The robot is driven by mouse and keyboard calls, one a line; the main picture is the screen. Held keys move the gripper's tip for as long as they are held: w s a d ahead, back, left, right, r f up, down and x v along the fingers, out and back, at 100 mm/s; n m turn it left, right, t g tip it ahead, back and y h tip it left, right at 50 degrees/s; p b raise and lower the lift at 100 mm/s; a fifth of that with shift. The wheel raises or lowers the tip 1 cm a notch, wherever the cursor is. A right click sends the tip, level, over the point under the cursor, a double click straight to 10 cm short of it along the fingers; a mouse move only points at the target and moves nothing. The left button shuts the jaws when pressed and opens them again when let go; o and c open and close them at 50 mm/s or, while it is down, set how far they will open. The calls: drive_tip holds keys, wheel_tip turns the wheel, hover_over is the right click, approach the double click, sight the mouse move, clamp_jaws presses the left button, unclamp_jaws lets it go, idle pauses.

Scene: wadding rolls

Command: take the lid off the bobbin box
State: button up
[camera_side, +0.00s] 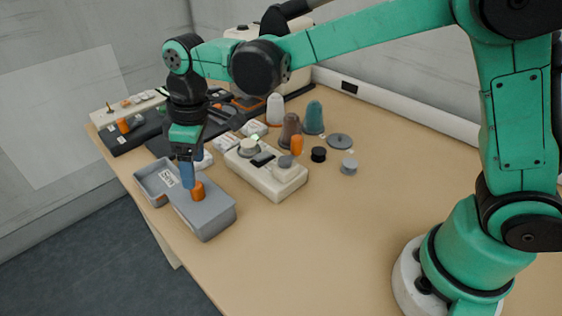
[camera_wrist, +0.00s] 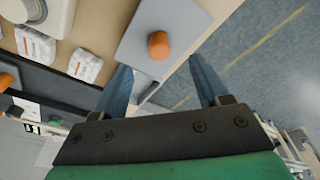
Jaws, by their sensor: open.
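The bobbin box (camera_side: 212,224) is grey and stands near the table's edge. Its flat grey lid (camera_side: 215,203) carries an upright orange knob (camera_side: 198,190). The lid (camera_wrist: 180,22) and knob (camera_wrist: 158,45) also show in the wrist view. My gripper (camera_side: 187,184) points down with blue fingers, close to the knob in the side view. In the wrist view my gripper (camera_wrist: 162,84) is open and empty, and the knob lies beyond the fingertips, not between them.
A cream device with round dials (camera_side: 268,182) stands close to the right of the box. Thread cones (camera_side: 314,118), small spools (camera_side: 349,166) and white packets (camera_side: 227,143) lie behind. The table front right (camera_side: 290,250) is clear. The floor drops away beside the box.

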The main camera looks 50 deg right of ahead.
sight(197, 193)
drive_tip(key=shift+w+a+f, duration=0.1)
drive_tip(key=shift+w+f, duration=0.05)
drive_tip(key=shift+f, duration=1)
drive_tip(key=shift+w+a+f, duration=0.1)
drive_tip(key=shift+f, duration=1)
clamp_jaws()
